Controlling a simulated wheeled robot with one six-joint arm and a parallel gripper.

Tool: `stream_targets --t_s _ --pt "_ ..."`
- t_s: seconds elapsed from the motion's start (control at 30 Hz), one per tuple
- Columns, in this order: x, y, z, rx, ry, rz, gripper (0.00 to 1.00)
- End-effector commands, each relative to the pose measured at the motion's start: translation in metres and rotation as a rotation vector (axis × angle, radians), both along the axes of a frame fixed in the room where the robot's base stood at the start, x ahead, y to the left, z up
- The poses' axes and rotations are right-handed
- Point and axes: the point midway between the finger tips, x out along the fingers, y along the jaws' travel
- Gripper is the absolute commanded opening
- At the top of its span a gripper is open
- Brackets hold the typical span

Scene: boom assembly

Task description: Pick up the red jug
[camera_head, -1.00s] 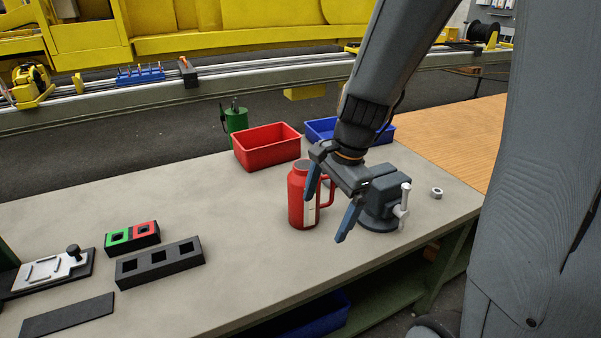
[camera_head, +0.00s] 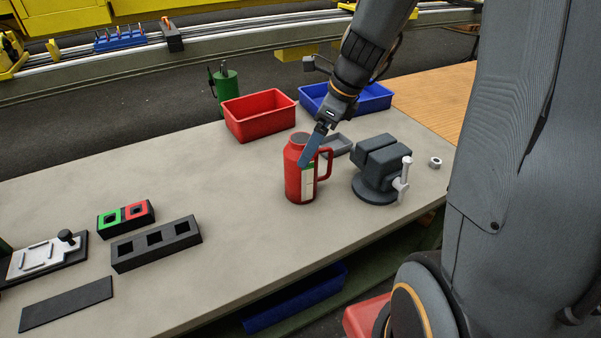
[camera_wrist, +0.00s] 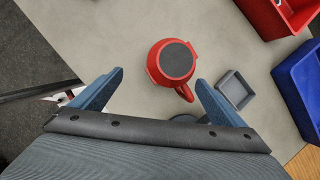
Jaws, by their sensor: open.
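The red jug (camera_head: 295,185) stands upright on the grey table, with its handle to the right and a dark lid on top. In the wrist view the red jug (camera_wrist: 157,66) is seen from above, beyond and between the two blue fingertips, its handle toward the right finger. My gripper (camera_head: 312,150) is above and in front of the jug's upper part in the head view, its near finger overlapping the jug there. In the wrist view my gripper (camera_wrist: 160,78) is open with nothing between its fingers. I cannot tell from the head view whether a finger touches the jug.
A dark vise (camera_head: 380,165) stands close right of the jug, with a small grey tray (camera_head: 338,146) behind. A red bin (camera_head: 262,127) and a blue bin (camera_head: 375,104) stand at the back. A black block with square holes (camera_head: 158,258) lies left. The table's middle is clear.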

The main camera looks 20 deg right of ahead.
Motion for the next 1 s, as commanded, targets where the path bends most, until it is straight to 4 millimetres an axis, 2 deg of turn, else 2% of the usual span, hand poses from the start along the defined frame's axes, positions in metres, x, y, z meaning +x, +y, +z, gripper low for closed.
stream_targets --t_s 0.1,0.37,0.67,1.0 --pt "0.008 -0.003 -0.015 0.013 0.004 -0.039 0.94" --pt "0.016 -0.003 -0.030 0.032 0.012 -0.088 0.94" --pt "0.023 0.006 -0.055 0.032 0.013 -0.088 0.94" --pt "0.033 0.019 -0.093 0.031 0.013 -0.089 0.94"
